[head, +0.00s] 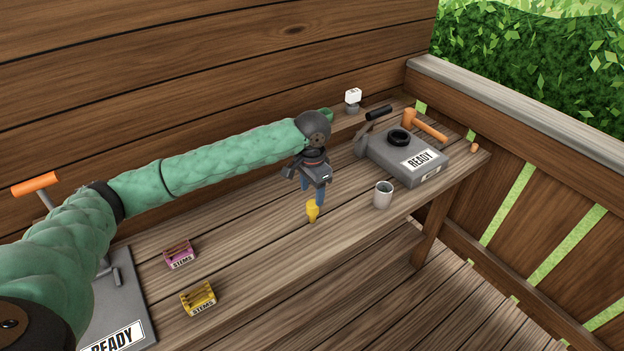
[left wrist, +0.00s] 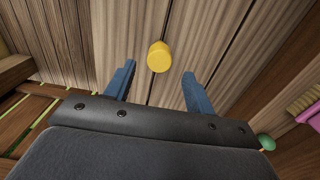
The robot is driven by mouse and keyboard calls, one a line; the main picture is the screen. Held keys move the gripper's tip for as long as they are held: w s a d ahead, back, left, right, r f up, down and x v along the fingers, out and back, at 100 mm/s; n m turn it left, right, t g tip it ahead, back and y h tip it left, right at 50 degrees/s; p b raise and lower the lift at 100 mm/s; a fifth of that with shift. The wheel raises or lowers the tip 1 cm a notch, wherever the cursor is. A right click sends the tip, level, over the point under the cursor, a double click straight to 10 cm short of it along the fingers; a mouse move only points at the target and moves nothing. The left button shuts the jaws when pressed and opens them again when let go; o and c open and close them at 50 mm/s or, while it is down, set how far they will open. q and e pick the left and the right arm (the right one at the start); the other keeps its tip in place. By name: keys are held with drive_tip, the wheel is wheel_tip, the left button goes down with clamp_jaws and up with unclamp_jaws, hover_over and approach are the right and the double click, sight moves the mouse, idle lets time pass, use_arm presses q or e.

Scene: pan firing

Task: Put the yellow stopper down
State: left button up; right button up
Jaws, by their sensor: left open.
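The yellow stopper (head: 312,211) stands on the wooden bench, below the fingertips of my left gripper (head: 313,201). My left gripper points down with its blue fingers spread. In the left wrist view the stopper (left wrist: 158,57) shows its round top in line with the gap between the fingertips (left wrist: 158,72), with clear space on both sides. The fingers do not touch it there. My right gripper is in neither view.
A grey cup (head: 383,195) stands right of the gripper, before a grey READY box (head: 408,155) with a black ring (head: 398,138) and orange-handled mallet (head: 425,126). Pink (head: 180,255) and yellow (head: 198,299) STEMS boxes sit at left. Bench between is clear.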

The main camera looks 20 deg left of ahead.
sight(312, 204)
use_arm(q)
wheel_tip(312, 204, up, 6)
drive_tip(key=shift+f+b, duration=0.1)
drive_tip(key=shift+b, duration=0.6)
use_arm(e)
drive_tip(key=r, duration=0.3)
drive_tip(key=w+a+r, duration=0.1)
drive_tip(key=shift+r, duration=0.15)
